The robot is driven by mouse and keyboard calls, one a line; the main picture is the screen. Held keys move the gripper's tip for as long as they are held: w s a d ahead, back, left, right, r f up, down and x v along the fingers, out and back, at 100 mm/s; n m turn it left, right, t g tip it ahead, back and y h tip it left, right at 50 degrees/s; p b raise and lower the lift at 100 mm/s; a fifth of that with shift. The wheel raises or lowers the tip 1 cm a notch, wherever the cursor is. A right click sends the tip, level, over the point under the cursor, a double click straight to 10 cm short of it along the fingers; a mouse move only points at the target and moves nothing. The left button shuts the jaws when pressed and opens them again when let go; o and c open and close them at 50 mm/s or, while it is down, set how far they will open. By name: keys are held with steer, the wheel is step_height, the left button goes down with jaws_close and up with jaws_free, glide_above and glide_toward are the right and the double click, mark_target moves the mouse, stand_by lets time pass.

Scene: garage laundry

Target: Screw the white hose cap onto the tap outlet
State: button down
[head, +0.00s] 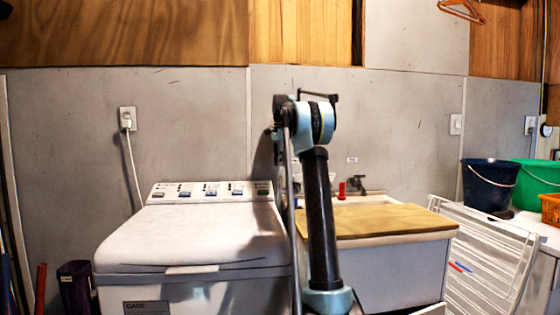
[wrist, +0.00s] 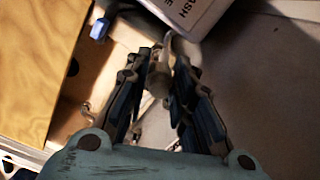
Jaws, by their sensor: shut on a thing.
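In the head view a dark tap (head: 359,184) stands at the back of the sink, right of my arm. Small metal fittings show left of my fingers in the wrist view, in shadow. The tap outlet is not clear, and I cannot tell whether the cap touches it. My arm hides the gripper in the head view.
A wooden board (head: 375,220) covers much of the sink; its edge is left in the wrist view (wrist: 35,60). A white washing machine (head: 190,235) stands left. A red object (head: 342,190) is beside the tap. A white rack (head: 490,250) and buckets (head: 489,187) are right.

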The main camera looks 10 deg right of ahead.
steer(key=shift+f, duration=2.7)
steer(key=shift+f, duration=0.2)
steer(key=m, duration=0.4)
steer(key=shift+a+m, duration=0.1)
steer(key=shift+m, duration=0.8)
steer(key=m, duration=0.3)
steer(key=shift+m, duration=1.3)
